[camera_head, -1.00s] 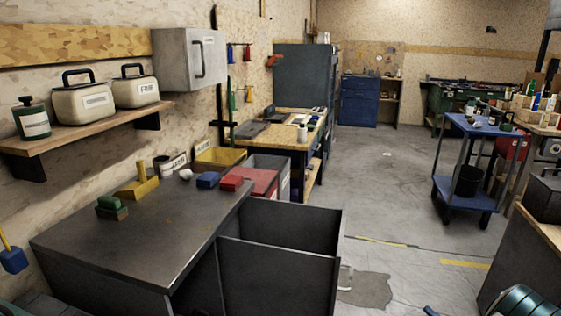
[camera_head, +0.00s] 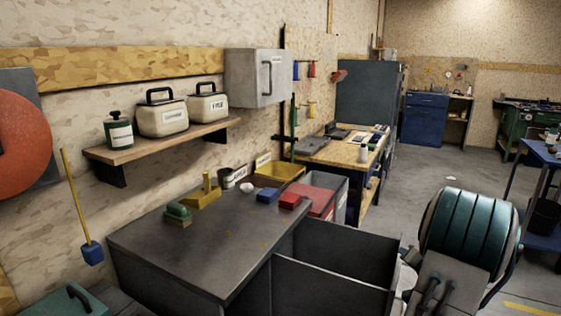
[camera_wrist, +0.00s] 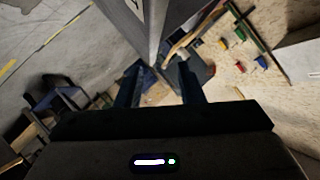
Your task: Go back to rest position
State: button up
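My gripper (camera_wrist: 163,88) shows in the wrist view. Its two dark fingers stand apart with nothing held between them. The wrist view is tilted, with the floor at left and the speckled wall at right. In the head view, a teal ribbed part with a grey body, which appears to be my arm, is raised at lower right. My fingertips cannot be made out in the head view.
A dark metal bench (camera_head: 190,245) with an open-topped bin section (camera_head: 330,285) stands in front. A shelf (camera_head: 165,145) and grey wall cabinet (camera_head: 258,78) are on the wall. A wooden workbench (camera_head: 345,150) is behind.

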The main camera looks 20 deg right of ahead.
jog(key=w+a+r+n+g+p, duration=0.25)
jog(key=a+r, duration=0.35)
jog(key=a, duration=0.6)
jog(key=w+a+r+n+g+p, duration=0.1)
jog(key=w+a+r+n+g, duration=0.15)
jog(key=a+r, duration=0.6)
jog(key=s+a+n+g+y+p, duration=0.1)
jog(key=s+a+n+y, duration=0.1)
jog(key=s+a, duration=0.3)
jog(key=s+a+n+g+y, duration=0.1)
jog(key=s+a, duration=0.5)
jog(key=a, duration=0.8)
jog(key=s+a+n+g+y+p, duration=0.1)
jog(key=s+a+n, duration=0.4)
jog(key=a, duration=0.5)
jog(key=shift+s+a+f+g+y+p, duration=0.15)
jog(key=shift+s+f+g+y+p, duration=0.15)
jog(key=shift+s+g+y, duration=0.45)
jog(key=shift+w+a, duration=0.15)
jog(key=shift+w, duration=0.05)
